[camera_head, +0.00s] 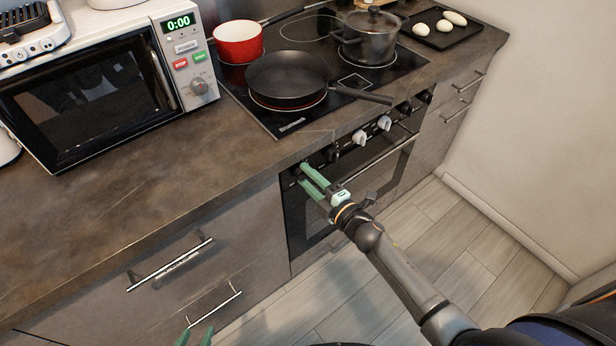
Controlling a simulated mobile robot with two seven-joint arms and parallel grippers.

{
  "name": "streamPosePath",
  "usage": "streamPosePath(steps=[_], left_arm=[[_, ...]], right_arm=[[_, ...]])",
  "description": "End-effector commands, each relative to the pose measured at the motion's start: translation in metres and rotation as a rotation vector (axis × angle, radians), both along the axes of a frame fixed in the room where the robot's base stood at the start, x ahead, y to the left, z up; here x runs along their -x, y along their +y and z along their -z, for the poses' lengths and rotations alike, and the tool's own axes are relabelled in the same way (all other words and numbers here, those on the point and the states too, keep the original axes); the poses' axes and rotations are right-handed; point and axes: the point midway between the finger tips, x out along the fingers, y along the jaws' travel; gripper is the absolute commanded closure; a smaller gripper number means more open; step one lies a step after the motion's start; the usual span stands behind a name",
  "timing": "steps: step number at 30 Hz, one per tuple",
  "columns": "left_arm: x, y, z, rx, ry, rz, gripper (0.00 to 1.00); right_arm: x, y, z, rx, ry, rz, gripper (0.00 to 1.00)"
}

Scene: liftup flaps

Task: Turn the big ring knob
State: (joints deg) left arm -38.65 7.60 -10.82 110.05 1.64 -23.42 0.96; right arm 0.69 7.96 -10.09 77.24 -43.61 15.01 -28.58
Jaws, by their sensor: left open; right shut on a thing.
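A row of small stove knobs runs along the oven's top front panel, below the counter edge. Two are white, a left one (358,138) and a right one (384,123); the others are dark. No label shows which one is the big ring knob. My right gripper (303,172) has its green fingers shut on a knob at the left end of the panel; the fingers mostly hide that knob. My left gripper (195,338) shows only its green fingertips, apart and empty, at the bottom edge, away from the oven.
A black pan (287,78) sits on the cooktop (270,122) above a red-lit ring. A red pot (238,42) and a lidded pot (370,40) stand behind. The oven door handle (385,158) runs below the knobs. A microwave (100,85) stands left; drawers have protruding handles (170,265).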

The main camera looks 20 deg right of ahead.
Motion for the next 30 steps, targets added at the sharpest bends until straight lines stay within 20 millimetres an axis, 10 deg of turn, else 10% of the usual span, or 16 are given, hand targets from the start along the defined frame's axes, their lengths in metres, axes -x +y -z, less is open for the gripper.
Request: streamPosePath(steps=[5, 6, 13, 30], left_arm=[[0.000, -0.001, 0.000, 0.001, -0.002, 0.001, 0.50], [0.000, -0.001, -0.001, 0.002, -0.002, 0.001, 0.50], [-0.001, -0.002, -0.001, 0.003, -0.004, 0.002, 0.50], [-0.001, -0.002, -0.006, 0.004, -0.008, 0.002, 0.50]], right_arm=[[0.000, 0.000, 0.001, 0.003, 0.001, -0.001, 1.00], [0.000, 0.000, 0.001, 0.003, 0.001, -0.001, 0.51], [0.000, 0.000, 0.000, 0.002, 0.000, 0.000, 0.26], [0.037, -0.014, -0.001, 0.003, 0.003, 0.000, 0.25]])
